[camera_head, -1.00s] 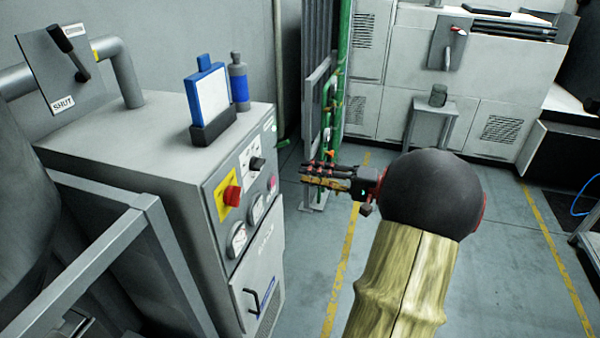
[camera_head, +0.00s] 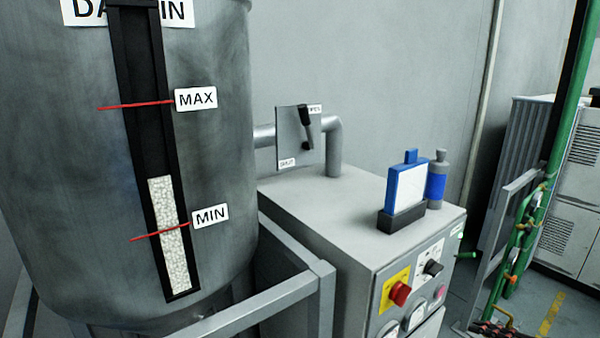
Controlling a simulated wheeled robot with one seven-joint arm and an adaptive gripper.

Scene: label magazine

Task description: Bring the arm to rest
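The rest of my arm is out of the picture. Whether the fingers are open or shut, or hold anything, cannot be made out at this size. The gripper appears apart from the grey cabinet to its left.
A large grey bin (camera_head: 70,150) fills the left, its sight strip showing white granules (camera_head: 172,235) above MIN. A metal frame (camera_head: 270,302) stands before it. The grey cabinet (camera_head: 320,215) bears a blue-framed white panel (camera_head: 406,188) and a bottle (camera_head: 437,185). Green pipes (camera_head: 565,100) stand right.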

